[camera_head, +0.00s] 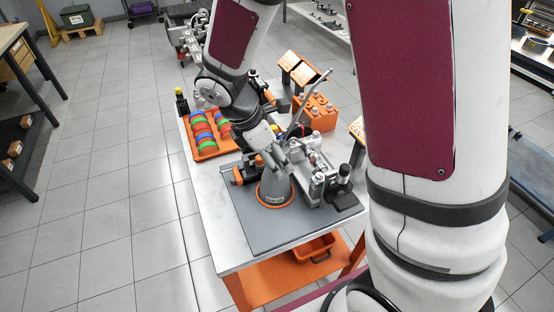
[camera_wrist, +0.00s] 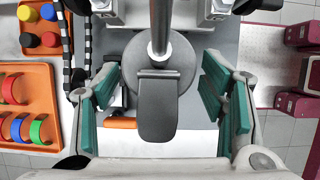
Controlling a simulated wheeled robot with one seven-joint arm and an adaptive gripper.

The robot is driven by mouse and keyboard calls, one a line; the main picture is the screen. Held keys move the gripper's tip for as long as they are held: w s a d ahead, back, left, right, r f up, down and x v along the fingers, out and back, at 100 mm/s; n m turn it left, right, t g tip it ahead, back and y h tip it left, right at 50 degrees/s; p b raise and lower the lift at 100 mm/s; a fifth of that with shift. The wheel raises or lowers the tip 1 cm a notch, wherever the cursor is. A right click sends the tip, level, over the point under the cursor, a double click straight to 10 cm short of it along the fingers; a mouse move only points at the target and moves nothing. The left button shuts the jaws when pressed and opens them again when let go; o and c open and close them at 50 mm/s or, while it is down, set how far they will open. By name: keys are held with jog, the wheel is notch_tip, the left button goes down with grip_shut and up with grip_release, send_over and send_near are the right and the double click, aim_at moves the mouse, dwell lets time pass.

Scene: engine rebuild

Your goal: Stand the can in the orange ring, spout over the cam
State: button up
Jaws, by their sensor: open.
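The grey oil can (camera_head: 275,186) stands upright on the grey mat, with the orange ring (camera_head: 277,205) around its base. In the wrist view its round top and dark thumb lever (camera_wrist: 157,105) lie between the fingers. Its thin spout (camera_wrist: 159,25) runs out of the top of that view. In the head view a long thin tube, seemingly the spout, rises to the upper right by the engine (camera_head: 317,184). I cannot make out the cam or whether the spout tip is over it. My gripper (camera_head: 280,160) is open at the can's top; its teal pads (camera_wrist: 158,100) have gaps either side.
An orange tray (camera_head: 208,155) with coloured rings stands on the table's left, near dark bottles (camera_head: 181,103). An orange caddy (camera_head: 318,115) stands behind the engine. The mat's front part (camera_head: 275,235) is clear. An orange bin (camera_head: 314,250) sits below the table's front edge.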

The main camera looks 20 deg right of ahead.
jog(key=v, duration=0.9)
jog(key=shift+r, duration=0.1)
jog(key=shift+s+r, duration=0.15)
jog(key=shift+r, duration=0.45)
jog(key=s+d+r+m+t+y, duration=0.2)
jog(key=s+r+m, duration=0.3)
jog(key=s+m, duration=0.4)
jog(key=s+d+r+m+t+y, duration=0.2)
jog(key=s+r+m, duration=0.3)
jog(key=s+m, duration=0.4)
jog(key=shift+t+y, duration=0.3)
